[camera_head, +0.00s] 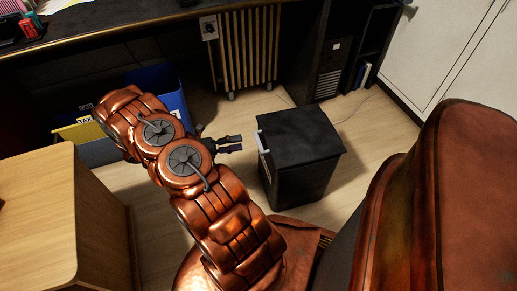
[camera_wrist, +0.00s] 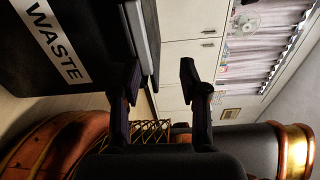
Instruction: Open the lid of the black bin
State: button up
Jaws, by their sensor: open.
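The black bin (camera_head: 300,180) stands on the floor right of my gripper in the head view. Its flat black lid (camera_head: 300,135) is shut, and a light grey strip (camera_head: 262,142) runs down from the lid's left edge. My gripper (camera_head: 241,142) is open and empty, a short way left of that strip, with a visible gap. In the wrist view the bin's side (camera_wrist: 35,25) with a white WASTE label (camera_wrist: 55,40) fills the upper left. The grey edge (camera_wrist: 147,40) lies just beyond the left fingertip of my gripper (camera_wrist: 160,72); contact cannot be told.
A wooden cabinet (camera_head: 70,225) stands at lower left. Blue (camera_head: 155,85) and yellow (camera_head: 85,130) bins stand behind my arm. A radiator (camera_head: 245,50) and dark shelf unit (camera_head: 350,50) are at the back. Floor (camera_head: 370,130) is clear right of the bin.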

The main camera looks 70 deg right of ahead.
aim_at(259, 141)
jog(key=shift+n, duration=0.6)
jog(key=shift+s+d+f+b, duration=0.5)
jog(key=shift+s+d, duration=0.4)
jog(key=shift+s, duration=0.2)
jog(key=shift+s+d+f+b, duration=0.45)
jog(key=shift+s+d, duration=0.5)
jog(key=shift+s, duration=0.2)
jog(key=shift+s+d+f+b, duration=0.5)
jog(key=shift+s+d, duration=0.4)
jog(key=shift+s, duration=0.2)
grip_shut()
